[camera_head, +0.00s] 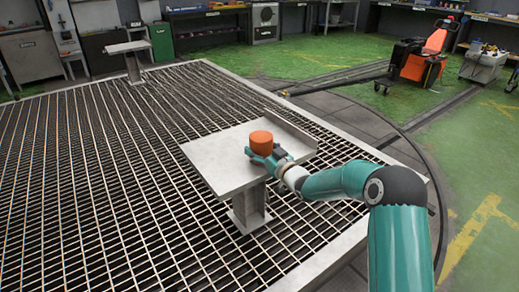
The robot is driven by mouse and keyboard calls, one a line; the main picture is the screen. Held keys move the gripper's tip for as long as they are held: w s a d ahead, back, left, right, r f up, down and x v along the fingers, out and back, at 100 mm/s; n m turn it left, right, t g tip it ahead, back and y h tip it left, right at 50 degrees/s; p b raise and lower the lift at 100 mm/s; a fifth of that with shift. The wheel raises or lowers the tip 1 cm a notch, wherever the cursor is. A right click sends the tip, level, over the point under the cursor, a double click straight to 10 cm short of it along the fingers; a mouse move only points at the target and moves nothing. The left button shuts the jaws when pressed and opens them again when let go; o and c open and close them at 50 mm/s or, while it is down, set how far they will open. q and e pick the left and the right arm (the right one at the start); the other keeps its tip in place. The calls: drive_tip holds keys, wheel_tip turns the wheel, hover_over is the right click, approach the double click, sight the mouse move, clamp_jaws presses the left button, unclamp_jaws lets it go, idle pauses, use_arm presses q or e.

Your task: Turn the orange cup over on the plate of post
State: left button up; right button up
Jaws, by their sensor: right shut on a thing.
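The orange cup (261,142) is on or just above the near post's plate (215,166), a grey square plate with a raised lip along its right side. My right gripper (266,155) comes in from the right and is shut on the cup's lower part. The cup looks roughly upright as a short cylinder; I cannot tell which end is its mouth. The gripper hides the cup's lower side, so I cannot tell whether it touches the plate. My left gripper is not in view.
The post (249,208) stands on a floor grating (110,190). A second post with a plate (127,47) stands at the back left. An orange and black machine (418,62) is at the back right. The plate's left part is bare.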

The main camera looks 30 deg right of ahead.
drive_tip(key=shift+f+b, duration=0.3)
drive_tip(key=shift+b, duration=0.05)
drive_tip(key=o, duration=1.3)
drive_tip(key=shift+s, duration=0.1)
drive_tip(key=s+d, duration=0.1)
drive_tip(key=s, duration=1)
drive_tip(key=shift+s+d, duration=0.2)
drive_tip(key=shift+s, duration=0.15)
